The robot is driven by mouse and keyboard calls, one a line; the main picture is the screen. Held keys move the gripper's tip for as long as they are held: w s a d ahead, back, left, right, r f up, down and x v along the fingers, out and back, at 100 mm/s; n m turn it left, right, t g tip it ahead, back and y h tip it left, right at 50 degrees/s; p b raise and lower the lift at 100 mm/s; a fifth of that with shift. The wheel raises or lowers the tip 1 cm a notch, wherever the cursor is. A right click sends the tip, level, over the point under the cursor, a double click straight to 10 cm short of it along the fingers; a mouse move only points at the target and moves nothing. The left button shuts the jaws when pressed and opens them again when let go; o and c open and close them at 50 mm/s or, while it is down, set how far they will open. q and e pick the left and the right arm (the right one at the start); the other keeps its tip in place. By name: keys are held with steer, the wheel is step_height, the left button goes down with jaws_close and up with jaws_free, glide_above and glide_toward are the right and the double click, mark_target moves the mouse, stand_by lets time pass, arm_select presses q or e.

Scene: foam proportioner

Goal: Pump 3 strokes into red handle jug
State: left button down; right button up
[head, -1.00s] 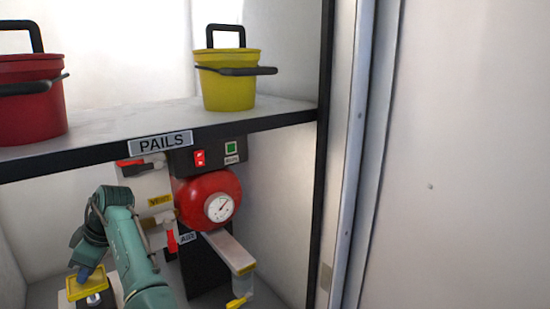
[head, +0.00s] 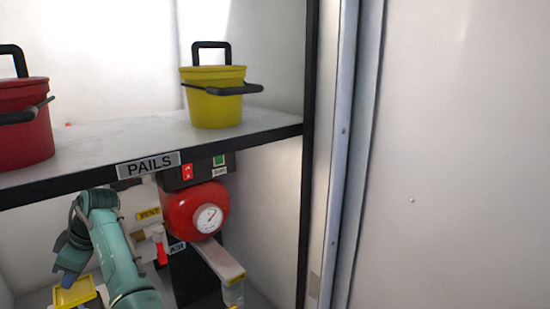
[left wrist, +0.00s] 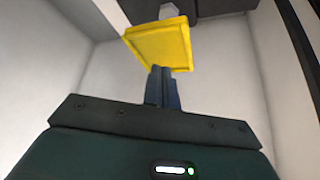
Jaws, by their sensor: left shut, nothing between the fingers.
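The red round proportioner body (head: 183,205) with a white dial gauge (head: 208,218) is under the shelf. A yellow square plate (head: 75,294) is at the lower left; it also shows in the left wrist view (left wrist: 160,45). My left gripper (head: 68,280) points down at this plate in the head view. In the left wrist view its dark fingers (left wrist: 162,85) are shut and empty, with their tips in front of the plate's lower edge; I cannot tell whether they touch it. I see no jug with a red handle. My right gripper is not in view.
A shelf with a PAILS sign (head: 148,165) holds a red pail (head: 25,135) and a yellow pail (head: 214,105). A dark post (head: 307,150) stands to the right.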

mark_target(81, 291)
arm_select(q)
steer(key=shift+f, duration=0.1)
steer(key=shift+f+b, duration=1.1)
steer(key=shift+f, duration=1.8)
step_height(81, 291, up, 4)
steer(key=p, duration=0.3)
steer(key=shift+f, duration=0.25)
steer(key=shift+r+p, duration=1.05)
steer(key=shift+r, duration=0.25)
